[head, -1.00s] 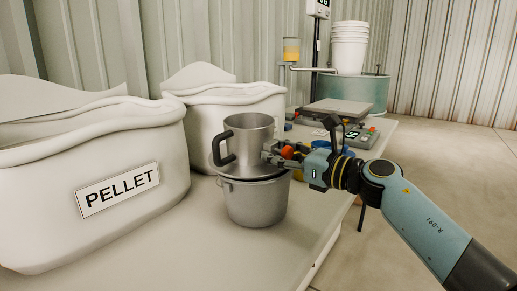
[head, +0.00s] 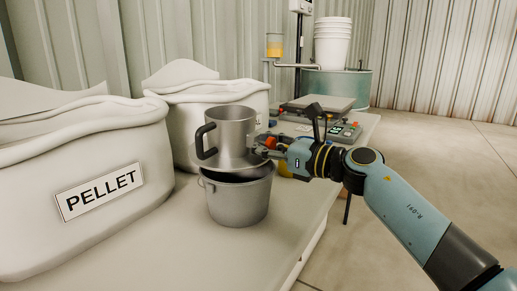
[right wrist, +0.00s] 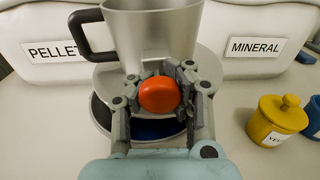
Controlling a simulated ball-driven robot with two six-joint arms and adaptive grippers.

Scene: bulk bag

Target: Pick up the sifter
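The sifter (head: 235,135) is a grey metal mug with a wide flange at its base, a black handle and an orange knob on its side. It is held just above a grey metal bucket (head: 240,200), with the bucket's dark inside showing under the flange. In the right wrist view the sifter (right wrist: 155,35) stands in front of the fingers. My right gripper (head: 268,148) is shut on the sifter's orange knob (right wrist: 158,95), with a finger at each side of it. My left gripper is in no view.
A white bag labelled PELLET (head: 95,190) stands at the left, and another white bag (head: 185,110) behind the sifter. A scale (head: 318,108) is further back. A yellow lidded jar (right wrist: 275,120) stands to the right in the wrist view. The table front is clear.

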